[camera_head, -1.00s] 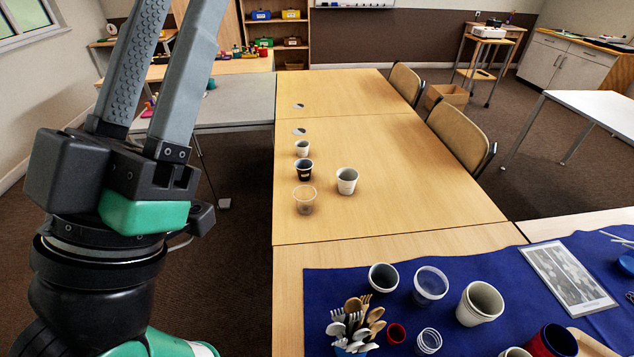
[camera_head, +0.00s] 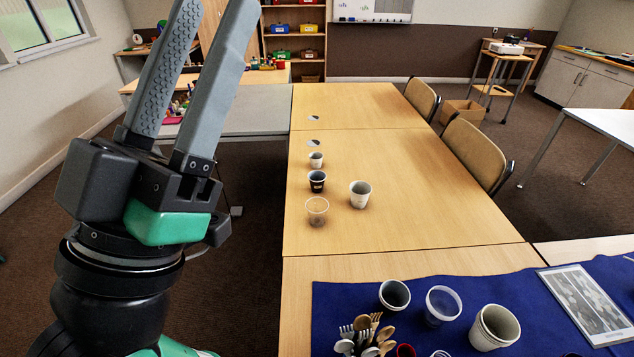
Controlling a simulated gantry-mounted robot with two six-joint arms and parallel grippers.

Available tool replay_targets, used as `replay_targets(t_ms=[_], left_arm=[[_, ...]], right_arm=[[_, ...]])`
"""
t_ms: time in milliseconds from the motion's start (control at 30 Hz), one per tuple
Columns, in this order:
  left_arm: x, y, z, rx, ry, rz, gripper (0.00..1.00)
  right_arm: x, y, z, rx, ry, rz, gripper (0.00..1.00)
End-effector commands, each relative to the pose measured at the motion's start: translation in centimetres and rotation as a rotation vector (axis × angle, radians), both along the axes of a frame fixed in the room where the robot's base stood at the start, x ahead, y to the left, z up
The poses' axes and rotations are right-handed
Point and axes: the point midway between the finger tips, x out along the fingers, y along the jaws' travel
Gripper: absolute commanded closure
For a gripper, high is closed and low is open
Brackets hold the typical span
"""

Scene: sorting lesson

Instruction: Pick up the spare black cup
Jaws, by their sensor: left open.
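A small black cup (camera_head: 317,183) with a pale rim and a light label stands upright on the wooden table, in a loose column with a white cup (camera_head: 316,160) behind it and a clear cup (camera_head: 317,213) in front. A larger white cup (camera_head: 360,196) stands to its right. Another dark cup with a pale rim (camera_head: 395,296) stands on the blue cloth nearer me. My left gripper (camera_head: 215,12) is open and empty, its fingers pointing up, left of the table and apart from every cup. My right gripper is out of view.
The blue cloth (camera_head: 335,310) also holds a clear cup (camera_head: 442,306), a large white cup (camera_head: 494,328), a bunch of spoons and forks (camera_head: 365,335) and a framed picture (camera_head: 588,305). Chairs (camera_head: 476,155) line the table's right side. The wooden table's right half is clear.

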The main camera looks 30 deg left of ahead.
Motion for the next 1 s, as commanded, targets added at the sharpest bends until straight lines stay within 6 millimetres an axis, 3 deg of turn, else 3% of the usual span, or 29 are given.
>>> replay_targets(t_ms=[167, 467, 867, 933, 1000], left_arm=[[0.0, 0.0, 0.0, 0.000, 0.000, 0.000, 0.50], [0.0, 0.0, 0.0, 0.000, 0.000, 0.000, 0.00], [0.0, -0.3, 0.1, 0.066, -0.009, 0.054, 0.00], [1.0, -1.0, -0.5, 0.118, 0.007, 0.061, 0.00], [3.4, -1.6, -1.2, 0.163, 0.029, 0.053, 0.00]], right_arm=[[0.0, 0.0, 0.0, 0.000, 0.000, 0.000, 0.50], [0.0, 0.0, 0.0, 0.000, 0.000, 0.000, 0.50], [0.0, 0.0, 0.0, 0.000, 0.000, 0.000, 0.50], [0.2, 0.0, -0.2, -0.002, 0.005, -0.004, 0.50], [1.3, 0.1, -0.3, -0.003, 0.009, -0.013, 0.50]])
